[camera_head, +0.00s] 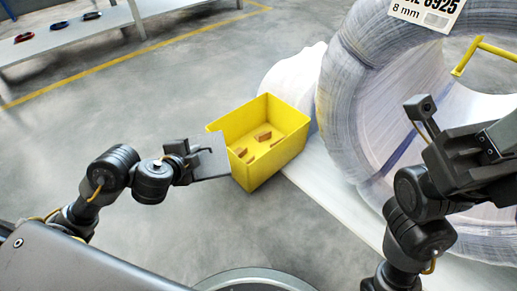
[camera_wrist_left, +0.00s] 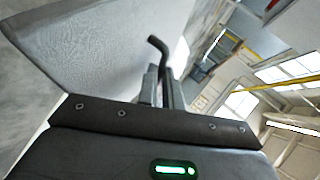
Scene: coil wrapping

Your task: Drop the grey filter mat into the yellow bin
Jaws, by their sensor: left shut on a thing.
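The grey filter mat (camera_head: 211,159) is a thin flat sheet held in my left gripper (camera_head: 191,161), which is shut on it. In the left wrist view, the mat (camera_wrist_left: 95,48) spreads up and left from the fingers (camera_wrist_left: 160,88). The open yellow bin (camera_head: 276,158) stands just right of the mat. The mat's right end overlaps the bin's left side in the head view; I cannot tell whether they touch. My right gripper (camera_head: 478,148) is in front of the big coil, and its fingertips do not show clearly.
Several small brown pieces (camera_head: 264,136) lie in the bin. A large wrapped coil (camera_head: 352,110) with a white label (camera_head: 428,12) fills the right, beside a yellow bar (camera_head: 484,50). A bench (camera_head: 75,38) with small coloured items stands at the back left. The floor between is clear.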

